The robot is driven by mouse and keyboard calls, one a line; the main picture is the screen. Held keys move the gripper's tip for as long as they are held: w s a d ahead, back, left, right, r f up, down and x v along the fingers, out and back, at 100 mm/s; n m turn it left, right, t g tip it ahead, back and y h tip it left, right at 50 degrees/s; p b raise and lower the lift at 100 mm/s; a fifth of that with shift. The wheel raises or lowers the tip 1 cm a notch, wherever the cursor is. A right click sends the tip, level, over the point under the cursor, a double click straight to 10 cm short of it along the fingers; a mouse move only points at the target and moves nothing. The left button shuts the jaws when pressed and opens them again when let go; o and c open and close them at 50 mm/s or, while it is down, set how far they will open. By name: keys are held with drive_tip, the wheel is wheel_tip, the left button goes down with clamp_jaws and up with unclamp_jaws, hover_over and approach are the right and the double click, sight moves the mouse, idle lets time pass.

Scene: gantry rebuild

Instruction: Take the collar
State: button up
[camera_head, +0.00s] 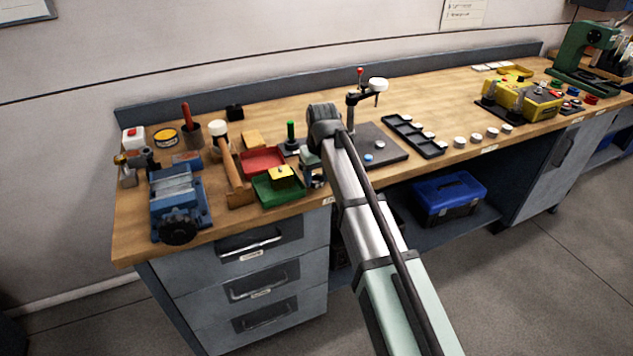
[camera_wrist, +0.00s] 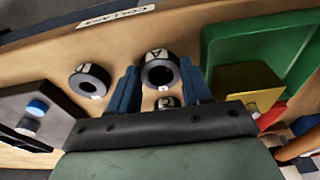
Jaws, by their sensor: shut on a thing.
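My gripper (camera_wrist: 160,72) shows in the wrist view with its two blue fingers on either side of a dark ring-shaped collar (camera_wrist: 158,56) with a white letter mark. It is shut on this collar. A second dark collar (camera_wrist: 77,81) stands apart to the left. A smaller dark round piece (camera_wrist: 167,102) with a white mark shows between the fingers, partly hidden by my gripper's body. In the head view my gripper (camera_head: 313,179) is low at the bench's front edge, and my arm hides the collars.
A green tray (camera_head: 266,198) with a yellow block (camera_head: 282,176) is close on the left in the head view, with a red tray (camera_head: 262,158) behind. A dark plate (camera_head: 385,141) with a stand is to the right. A label (camera_wrist: 116,16) marks the bench edge.

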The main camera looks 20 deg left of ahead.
drive_tip(key=shift+c, duration=0.6)
wheel_tip(320, 180, up, 8)
drive_tip(key=shift+f, duration=0.25)
